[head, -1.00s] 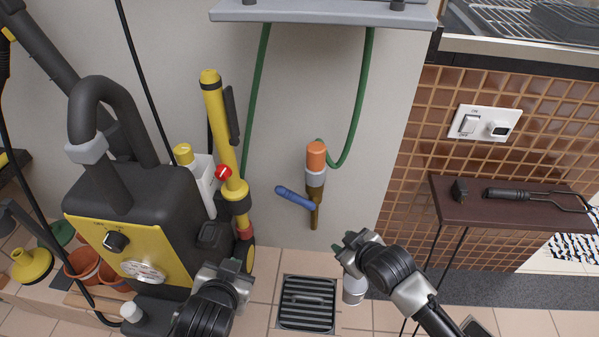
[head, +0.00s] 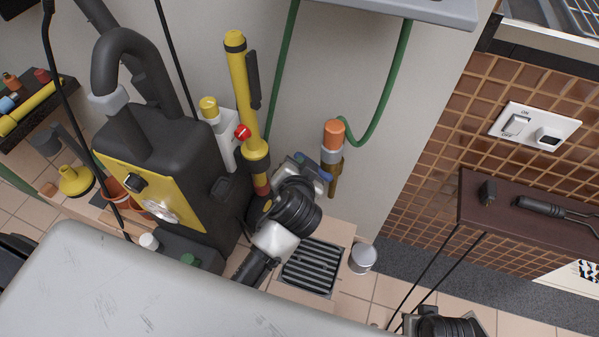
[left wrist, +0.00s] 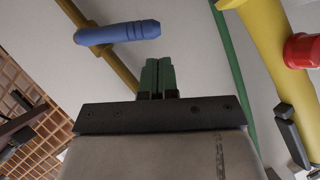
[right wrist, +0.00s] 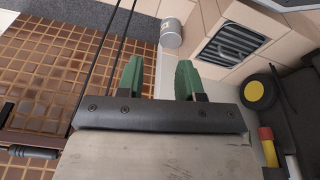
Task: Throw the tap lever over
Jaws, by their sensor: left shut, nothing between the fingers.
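The tap is a brass pipe (head: 335,180) under an orange hose connector (head: 334,133) on the wall. Its blue lever (left wrist: 118,32) sticks out to one side of the brass pipe (left wrist: 92,36) in the left wrist view. My right gripper (right wrist: 160,78) is open and empty, away from the tap.
A yellow-black cleaning machine (head: 150,190), a yellow lance (head: 243,90) and a white bottle (head: 224,138) stand left of the tap. A green hose (head: 398,80) hangs from above. A floor drain (head: 311,267) and a metal can (head: 362,258) are below. A brown shelf (head: 480,215) is at right.

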